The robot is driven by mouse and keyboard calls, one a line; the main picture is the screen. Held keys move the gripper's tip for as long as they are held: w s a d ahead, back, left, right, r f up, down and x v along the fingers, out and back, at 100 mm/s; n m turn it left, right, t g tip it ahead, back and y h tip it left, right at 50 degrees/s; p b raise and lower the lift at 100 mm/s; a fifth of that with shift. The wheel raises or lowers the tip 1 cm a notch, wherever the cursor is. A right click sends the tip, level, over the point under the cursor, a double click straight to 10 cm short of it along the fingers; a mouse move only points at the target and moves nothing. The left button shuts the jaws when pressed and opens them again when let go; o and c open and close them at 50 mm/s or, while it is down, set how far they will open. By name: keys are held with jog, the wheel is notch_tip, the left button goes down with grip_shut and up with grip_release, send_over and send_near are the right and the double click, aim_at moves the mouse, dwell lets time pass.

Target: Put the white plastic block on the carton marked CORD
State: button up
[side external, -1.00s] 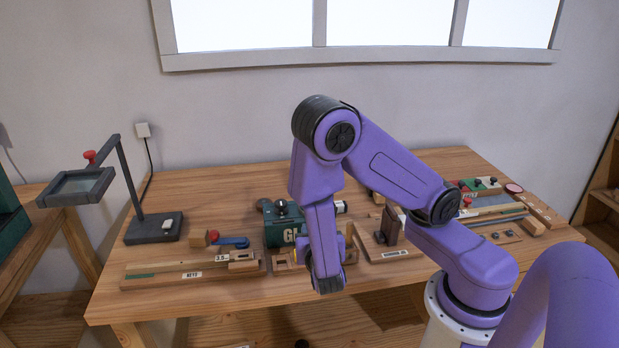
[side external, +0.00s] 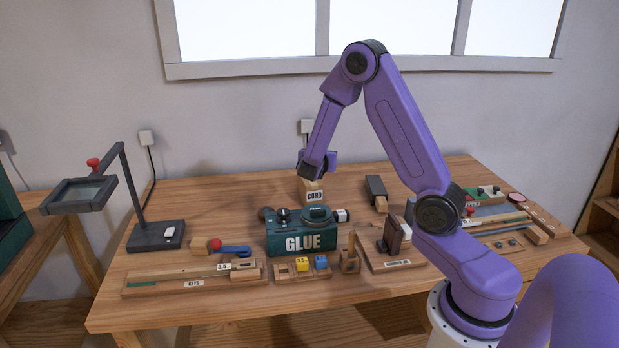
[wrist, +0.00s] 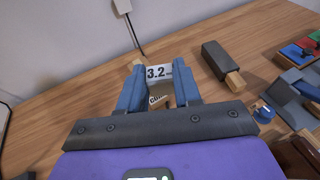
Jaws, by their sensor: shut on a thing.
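My gripper (side external: 314,174) is over the small carton marked CORD (side external: 315,196), behind the green GLUE box. In the wrist view its two blue fingers (wrist: 160,80) are shut on a white block (wrist: 158,72) marked 3.2. The carton's label (wrist: 157,99) shows tilted between the fingers, below the block. In the side view my gripper hides the block and the carton's top, so I cannot tell whether block and carton touch.
The GLUE box (side external: 302,237) stands in front of the carton. A dark block with a wooden end (side external: 376,192) lies to the right. A magnifier stand (side external: 155,235) is at the left. The tabletop behind and left of the carton is clear.

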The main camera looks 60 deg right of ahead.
jog(key=d+r, duration=0.2)
jog(key=d, duration=0.2)
send_over(310, 188)
jog(key=s+d, duration=0.1)
notch_tip(310, 188, down, 4)
jog(key=shift+g, duration=0.3)
jog(key=w+d+f, duration=0.1)
jog(key=w+f, duration=0.1)
jog(key=f, duration=0.1)
jog(key=w+d+f, duration=0.1)
jog(key=f, duration=0.1)
jog(key=shift+w+d+f, duration=0.1)
jog(key=shift+w+d, duration=0.15)
jog(key=shift+d, duration=0.05)
jog(key=shift+w+d+f, duration=0.25)
jog(key=shift+w+f, duration=0.2)
jog(key=shift+f, duration=1.65)
jog(key=o, duration=1)
jog(key=shift+f, duration=0.1)
